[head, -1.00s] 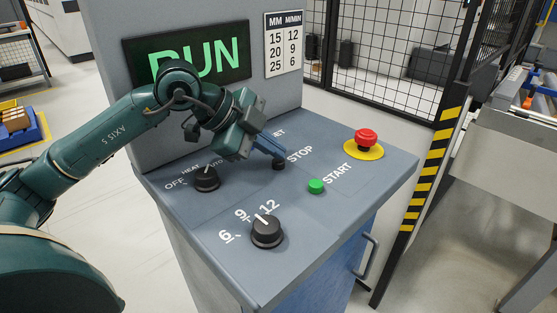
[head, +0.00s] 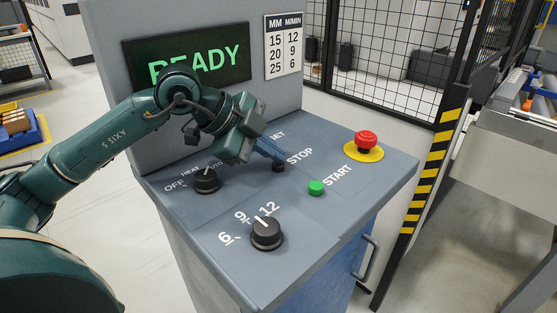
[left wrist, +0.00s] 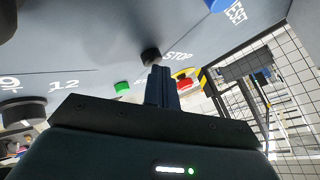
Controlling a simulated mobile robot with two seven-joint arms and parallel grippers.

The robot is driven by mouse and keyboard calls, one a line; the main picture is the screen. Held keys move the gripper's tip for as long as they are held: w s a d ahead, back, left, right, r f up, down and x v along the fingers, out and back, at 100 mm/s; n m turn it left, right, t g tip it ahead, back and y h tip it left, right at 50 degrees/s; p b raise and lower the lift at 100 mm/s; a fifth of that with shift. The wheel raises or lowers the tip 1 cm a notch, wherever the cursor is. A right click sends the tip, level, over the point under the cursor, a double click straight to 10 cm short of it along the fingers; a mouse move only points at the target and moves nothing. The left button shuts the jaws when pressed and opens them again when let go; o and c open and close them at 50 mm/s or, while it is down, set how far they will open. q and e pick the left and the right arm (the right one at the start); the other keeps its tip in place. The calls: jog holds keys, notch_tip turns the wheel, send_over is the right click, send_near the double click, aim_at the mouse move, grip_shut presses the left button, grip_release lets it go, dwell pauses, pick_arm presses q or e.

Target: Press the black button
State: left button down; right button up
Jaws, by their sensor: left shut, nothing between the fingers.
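The black button (head: 278,166) sits beside the STOP label on the sloped grey console (head: 320,228). In the left wrist view the black button (left wrist: 151,55) is just beyond the fingertips. My left gripper (head: 279,158) is shut and empty, its blue fingers pointing down at the button. The fingertips (left wrist: 160,72) look very close to the button or touching it; I cannot tell which. The display (head: 190,55) on the upright panel reads READY in green. My right gripper is not in view.
A green START button (head: 316,187) is near the STOP button. A red mushroom button (head: 366,139) on a yellow disc is at right. A blue RESET button (left wrist: 217,5) shows in the wrist view.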

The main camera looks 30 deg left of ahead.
pick_arm(q)
jog(key=shift+r+p, duration=0.45)
jog(key=shift+r, duration=0.25)
notch_tip(320, 180, up, 5)
jog(key=p, duration=0.4)
dwell(0.7)
